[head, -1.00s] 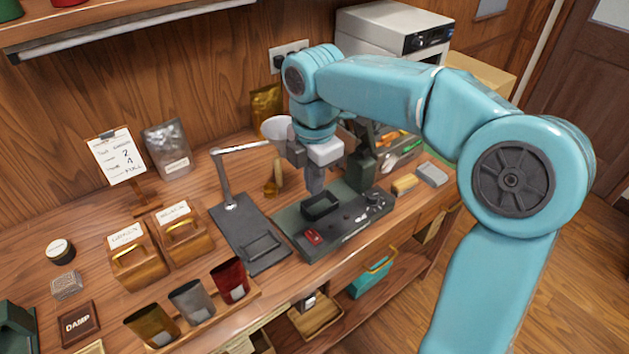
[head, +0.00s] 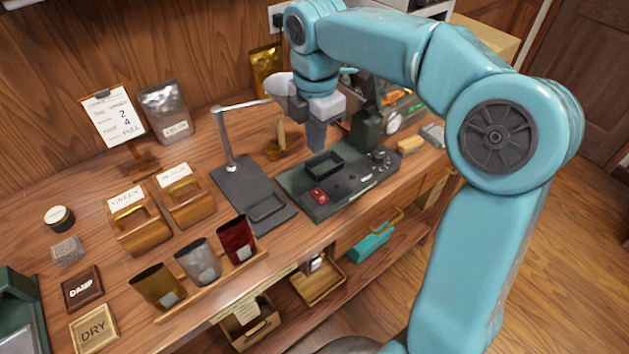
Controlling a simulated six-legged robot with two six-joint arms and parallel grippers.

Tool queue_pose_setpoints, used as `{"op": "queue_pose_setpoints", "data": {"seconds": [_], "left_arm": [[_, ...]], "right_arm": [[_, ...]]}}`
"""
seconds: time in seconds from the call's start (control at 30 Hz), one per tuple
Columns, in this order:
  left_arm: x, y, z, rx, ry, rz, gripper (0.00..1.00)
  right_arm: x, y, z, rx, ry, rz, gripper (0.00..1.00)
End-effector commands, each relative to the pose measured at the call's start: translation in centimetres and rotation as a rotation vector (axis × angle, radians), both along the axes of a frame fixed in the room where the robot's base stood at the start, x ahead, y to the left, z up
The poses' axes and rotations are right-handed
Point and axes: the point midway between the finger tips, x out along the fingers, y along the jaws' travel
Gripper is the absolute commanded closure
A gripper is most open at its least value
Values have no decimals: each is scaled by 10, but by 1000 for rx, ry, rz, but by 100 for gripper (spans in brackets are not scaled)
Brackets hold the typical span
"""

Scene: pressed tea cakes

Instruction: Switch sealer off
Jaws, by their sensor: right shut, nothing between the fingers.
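The sealer (head: 355,187) is a dark green bench unit with a black tray on top and knobs at its right end. A red rocker switch (head: 318,196) sits at its front left; I cannot tell its position. My right gripper (head: 317,143) points down just behind the sealer's black tray (head: 323,165) in the picture, apart from the red switch. Its fingers are shut and empty. Whether the fingertips touch the sealer is not clear. My left gripper is not in view.
A lamp stand on a dark base (head: 240,185) stands left of the sealer. Several pouches in a wooden rack (head: 215,288) are at the front, with wooden boxes (head: 140,222) behind. My right arm covers the right side.

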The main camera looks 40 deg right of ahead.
Motion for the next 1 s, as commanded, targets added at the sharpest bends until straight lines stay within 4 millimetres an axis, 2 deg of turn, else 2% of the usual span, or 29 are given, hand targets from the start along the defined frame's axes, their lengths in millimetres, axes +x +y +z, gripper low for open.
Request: {"op": "queue_pose_setpoints", "data": {"seconds": [0.3, 0.5, 0.7, 1.0], "left_arm": [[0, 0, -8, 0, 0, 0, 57], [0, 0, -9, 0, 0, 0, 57], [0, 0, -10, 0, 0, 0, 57], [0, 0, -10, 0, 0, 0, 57]], "right_arm": [[-1, 1, -70, 2, 6, -1, 100], [0, 1, -104, 0, 4, 0, 100], [0, 2, -121, 0, 0, 0, 100], [0, 2, -124, 0, 0, 0, 100]]}}
